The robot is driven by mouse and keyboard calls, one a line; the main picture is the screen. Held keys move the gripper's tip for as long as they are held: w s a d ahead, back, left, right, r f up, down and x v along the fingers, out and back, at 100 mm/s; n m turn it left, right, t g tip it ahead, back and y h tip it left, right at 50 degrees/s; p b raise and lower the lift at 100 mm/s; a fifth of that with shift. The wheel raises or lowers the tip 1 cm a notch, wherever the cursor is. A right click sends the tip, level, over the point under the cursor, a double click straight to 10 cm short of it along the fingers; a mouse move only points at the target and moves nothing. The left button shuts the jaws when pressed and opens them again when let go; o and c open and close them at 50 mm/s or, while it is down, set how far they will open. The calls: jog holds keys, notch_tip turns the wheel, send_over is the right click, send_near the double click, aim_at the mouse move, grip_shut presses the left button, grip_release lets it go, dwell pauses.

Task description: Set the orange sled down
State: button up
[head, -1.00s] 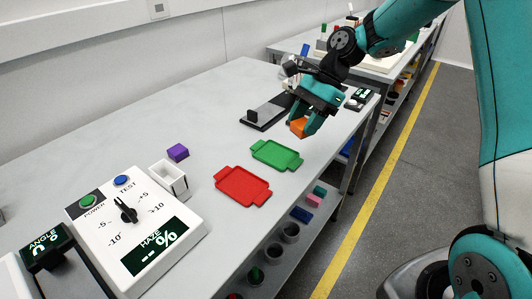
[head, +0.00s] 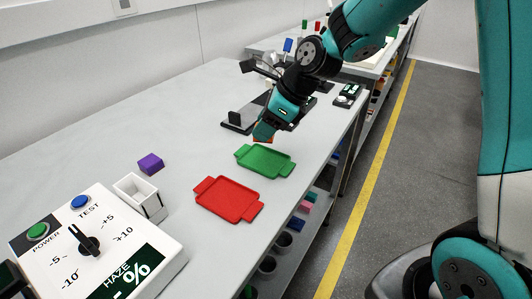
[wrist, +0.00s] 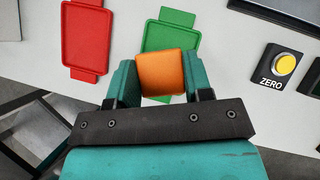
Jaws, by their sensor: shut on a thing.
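The orange sled (wrist: 160,73) looks like a small block between the two teal fingers of my gripper (wrist: 160,85) in the wrist view. In the head view my gripper (head: 264,131) is at the far edge of the green tray, and only a sliver of orange shows under the fingers. The gripper is shut on the sled. The wrist view shows the sled in front of the green tray (wrist: 158,36); I cannot tell whether it touches anything below. The green tray (head: 265,161) also lies on the table in the head view.
A red tray (head: 228,199) lies nearer, left of the green one. A purple block (head: 151,164), a white open box (head: 139,197) and a haze meter (head: 90,245) stand at the left. A dark stand (head: 240,122) is behind my gripper. The table's right edge is close.

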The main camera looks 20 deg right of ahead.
notch_tip(320, 180, down, 7)
jog(key=shift+f+b, duration=0.1)
jog(key=shift+b, duration=0.3)
jog(key=o, duration=0.7)
jog(key=shift+c, duration=0.2)
